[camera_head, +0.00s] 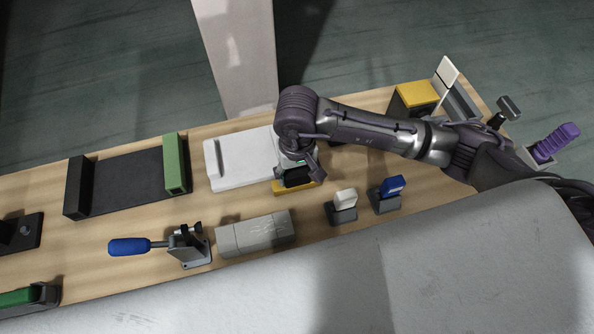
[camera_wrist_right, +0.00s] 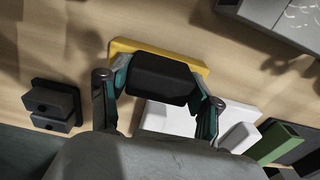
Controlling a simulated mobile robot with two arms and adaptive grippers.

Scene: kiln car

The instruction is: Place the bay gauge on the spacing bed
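A piece with a black block on a yellow plate, which I take for the bay gauge (camera_head: 294,188), is under my right gripper (camera_head: 298,172). In the right wrist view, the fingers of my right gripper (camera_wrist_right: 160,80) stand against both sides of the black block (camera_wrist_right: 162,80), with the yellow plate (camera_wrist_right: 120,46) beyond it. Whether the plate touches the table is unclear. A white bed with a raised left end (camera_head: 235,172) lies just left of the gripper. A dark bed with a green block (camera_head: 127,178) lies farther left. Which is the spacing bed is unclear. My left gripper is not in view.
A grey block (camera_head: 254,233) and a blue-handled clamp (camera_head: 130,246) lie near the front edge. White (camera_head: 345,199) and blue (camera_head: 392,186) tabs stand right of them. A yellow-topped block (camera_head: 416,95) stands at the back right. A pale post (camera_head: 240,60) rises behind the table.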

